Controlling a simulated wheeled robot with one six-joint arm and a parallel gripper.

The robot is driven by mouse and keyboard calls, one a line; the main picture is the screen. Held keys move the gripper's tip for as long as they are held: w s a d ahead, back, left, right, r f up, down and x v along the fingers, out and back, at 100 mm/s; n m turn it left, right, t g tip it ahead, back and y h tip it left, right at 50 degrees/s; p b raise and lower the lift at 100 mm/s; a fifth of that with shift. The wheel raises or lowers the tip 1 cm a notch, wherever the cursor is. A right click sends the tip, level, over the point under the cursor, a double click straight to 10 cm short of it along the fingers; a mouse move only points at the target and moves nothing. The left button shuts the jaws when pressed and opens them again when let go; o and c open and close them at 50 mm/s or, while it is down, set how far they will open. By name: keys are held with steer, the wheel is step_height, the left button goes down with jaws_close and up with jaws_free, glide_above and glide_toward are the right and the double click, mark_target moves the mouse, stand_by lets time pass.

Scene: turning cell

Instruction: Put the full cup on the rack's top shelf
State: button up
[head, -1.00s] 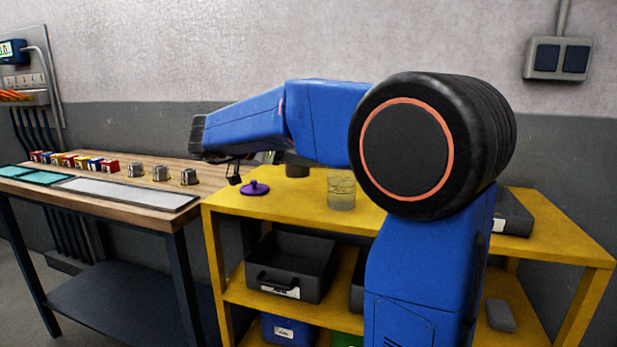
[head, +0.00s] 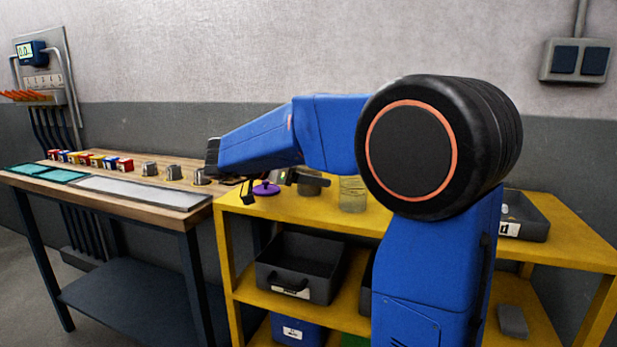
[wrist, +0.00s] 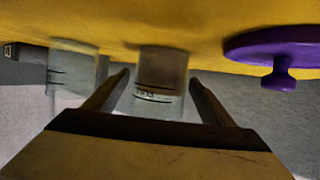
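A cup with dark brown contents (head: 312,185) stands on the yellow rack's top (head: 400,222), partly hidden by my gripper in the head view. In the wrist view, where the picture is upside down, this cup (wrist: 160,80) stands between my two fingers. My gripper (wrist: 160,82) is open, with a finger on each side of the cup and a narrow gap at each side. A clearer cup (head: 352,195) stands beside it and also shows in the wrist view (wrist: 75,70).
A purple knobbed lid (head: 266,189) lies on the rack top beside the dark cup. Black bins (head: 300,268) sit below, and a dark tray (head: 524,218) stands on the right. A wooden bench (head: 130,190) with small metal parts stands left.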

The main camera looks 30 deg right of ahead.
steer(key=shift+r, duration=0.15)
steer(key=shift+a+r, duration=0.1)
steer(key=shift+a, duration=0.15)
steer(key=v, duration=1.1)
steer(key=shift+s+a+r, duration=0.1)
steer(key=shift+a+r, duration=0.05)
steer(key=shift+a, duration=0.1)
steer(key=w+r+n+t+y, duration=0.4)
steer(key=w+r+n+t, duration=0.25)
steer(key=r+t, duration=0.55)
steer(key=s+a+f+n+t+y, duration=0.4)
steer(key=s+a+f+n+y, duration=0.4)
steer(key=y, duration=0.3)
steer(key=s+a+f+n+g+y, duration=0.25)
steer(key=s+f+g, duration=0.35)
steer(key=s+f, duration=0.8)
steer(key=s+d+f+g+h, duration=0.1)
steer(key=s+d+f+g, duration=0.2)
steer(key=s+f, duration=0.4)
steer(key=s+d+f+g+h, duration=0.2)
steer(key=s+d+f+g, duration=0.1)
steer(key=s+f, duration=0.4)
steer(key=shift+s+d+f, duration=0.2)
steer(key=shift+s+f, duration=0.05)
steer(key=shift+f, duration=0.45)
